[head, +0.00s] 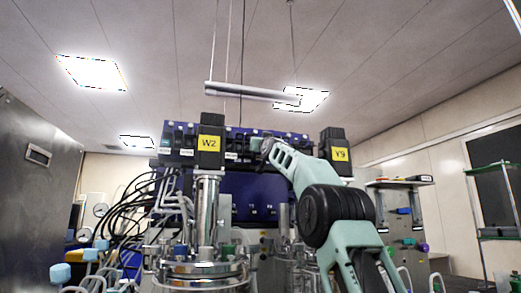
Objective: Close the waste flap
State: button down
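No waste flap can be made out in the head view. My pale green arm rises from the lower right, and my gripper (267,146) is at its far end, in front of the dark blue panel (257,190) between the two motor heads. The fingers are small and mostly hidden by the wrist, so I cannot tell whether they are open or shut, or whether they touch anything.
Two bioreactors stand ahead, with black motor heads labelled W2 (209,143) and Y9 (340,155). Cables and hoses (140,205) crowd the left. A steel cabinet (35,190) stands far left. Shelving (495,200) is at right. A metal bar (250,91) hangs overhead.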

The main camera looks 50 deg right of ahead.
dwell(0.5)
jog(key=c, duration=1.4)
grip_release()
jog(key=shift+f, duration=0.1)
jog(key=shift+s+a+f+b, duration=0.15)
jog(key=shift+s+f+b, duration=0.15)
jog(key=shift+b, duration=0.35)
jog(key=b+v, duration=1.4)
jog(key=v, duration=0.2)
jog(key=shift+s, duration=0.2)
jog(key=shift+a+f, duration=0.1)
